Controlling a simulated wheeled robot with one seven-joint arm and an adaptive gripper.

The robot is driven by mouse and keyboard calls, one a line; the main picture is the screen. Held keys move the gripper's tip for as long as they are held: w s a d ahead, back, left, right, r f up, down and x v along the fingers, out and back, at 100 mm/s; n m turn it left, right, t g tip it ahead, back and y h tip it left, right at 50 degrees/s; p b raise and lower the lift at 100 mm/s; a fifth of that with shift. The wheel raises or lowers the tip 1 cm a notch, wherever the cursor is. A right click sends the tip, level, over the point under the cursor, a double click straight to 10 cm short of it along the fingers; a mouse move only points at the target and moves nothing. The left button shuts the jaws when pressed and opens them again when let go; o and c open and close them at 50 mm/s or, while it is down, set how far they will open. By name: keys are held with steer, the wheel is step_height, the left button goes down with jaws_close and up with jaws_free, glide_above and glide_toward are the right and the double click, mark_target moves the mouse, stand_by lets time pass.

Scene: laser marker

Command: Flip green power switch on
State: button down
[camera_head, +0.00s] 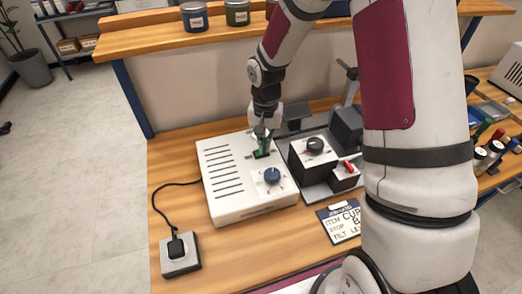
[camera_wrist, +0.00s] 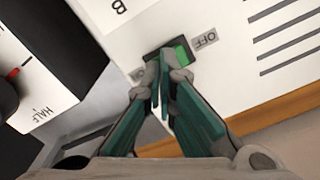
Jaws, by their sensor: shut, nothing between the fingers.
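The green power switch (camera_head: 261,154) sits in a dark frame on top of the white control box (camera_head: 237,204). In the wrist view the green switch (camera_wrist: 181,52) lies beside an OFF label, and its near part is hidden behind my fingertips. My gripper (camera_head: 262,134) is above the switch in the head view. In the wrist view my gripper (camera_wrist: 160,75) is shut and empty, with its tips at the edge of the switch frame. I cannot tell whether the tips touch the rocker.
A blue knob (camera_head: 272,176) is on the same box, nearer the front. The marker unit with a black dial (camera_head: 315,146) and a red switch (camera_head: 349,166) stands close on the right. A plug block (camera_head: 180,256) and a job card (camera_head: 341,221) lie on the wooden bench.

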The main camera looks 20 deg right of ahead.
steer(key=shift+f, duration=0.2)
steer(key=shift+r+p, duration=1.55)
steer(key=shift+r, duration=2)
steer(key=s+r+n+t, duration=0.1)
steer(key=s+r+n, duration=0.1)
steer(key=s+r, duration=0.55)
steer(key=s+r+n+t, duration=0.1)
steer(key=s+r, duration=0.3)
steer(key=r, duration=0.7)
steer(key=s+r+n+t, duration=0.1)
steer(key=s+r, duration=0.2)
steer(key=s, duration=0.4)
steer(key=s+r+n+t, duration=0.2)
steer(key=s, duration=0.6)
steer(key=shift+r, duration=0.4)
steer(key=shift+s+d, duration=0.1)
